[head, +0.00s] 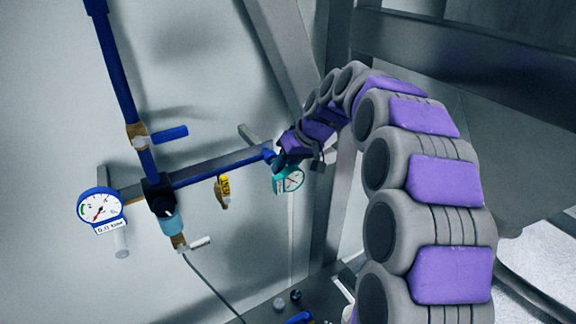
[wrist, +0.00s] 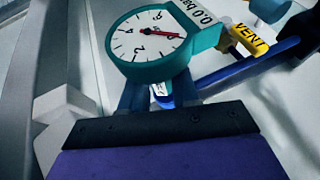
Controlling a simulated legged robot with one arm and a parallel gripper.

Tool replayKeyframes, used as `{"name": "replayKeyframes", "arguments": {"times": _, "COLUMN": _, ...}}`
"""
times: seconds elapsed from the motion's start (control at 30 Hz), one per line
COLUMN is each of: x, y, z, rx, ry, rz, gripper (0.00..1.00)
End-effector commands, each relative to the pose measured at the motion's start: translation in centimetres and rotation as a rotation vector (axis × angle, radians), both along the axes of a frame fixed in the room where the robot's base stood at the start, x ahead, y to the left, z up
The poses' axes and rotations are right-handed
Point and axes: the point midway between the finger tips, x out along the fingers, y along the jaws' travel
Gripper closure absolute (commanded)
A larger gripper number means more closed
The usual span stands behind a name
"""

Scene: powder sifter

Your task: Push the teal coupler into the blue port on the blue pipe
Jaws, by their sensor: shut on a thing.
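The teal coupler carries a round teal-rimmed gauge (head: 291,180) and hangs at the right end of the blue pipe (head: 215,169). In the wrist view the teal gauge (wrist: 150,36) fills the top middle, its face tilted, with a "0.0 bar" label. My gripper (head: 279,157) is shut on the coupler just above the gauge. Its dark blue fingers (wrist: 160,94) show below the gauge in the wrist view. The blue pipe (wrist: 232,74) runs to the right behind the coupler. The blue port at the pipe's end is mostly hidden by gripper and coupler; I cannot tell whether they are joined.
A yellow VENT tag (head: 224,187) hangs under the pipe. To the left are a blue gauge (head: 101,208), a valve with a blue lever (head: 168,134) and a light-blue filter bowl (head: 171,217). A grey metal post (head: 282,55) stands behind my arm.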

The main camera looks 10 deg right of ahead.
Motion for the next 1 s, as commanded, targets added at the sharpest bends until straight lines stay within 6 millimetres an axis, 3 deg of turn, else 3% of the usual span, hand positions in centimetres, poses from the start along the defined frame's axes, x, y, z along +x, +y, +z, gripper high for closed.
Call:
{"name": "replayKeyframes", "arguments": {"times": 0.77, "x": 0.74, "y": 0.2, "z": -0.01, "rx": 0.0, "ry": -0.001, "rz": 0.0, "gripper": 1.0}}
{"name": "replayKeyframes", "arguments": {"times": 0.8, "x": 0.77, "y": 0.19, "z": 0.0, "rx": 0.001, "ry": -0.002, "rz": -0.001, "gripper": 0.69}}
{"name": "replayKeyframes", "arguments": {"times": 1.0, "x": 0.75, "y": 0.2, "z": -0.03, "rx": 0.0, "ry": -0.001, "rz": 0.0, "gripper": 0.5}}
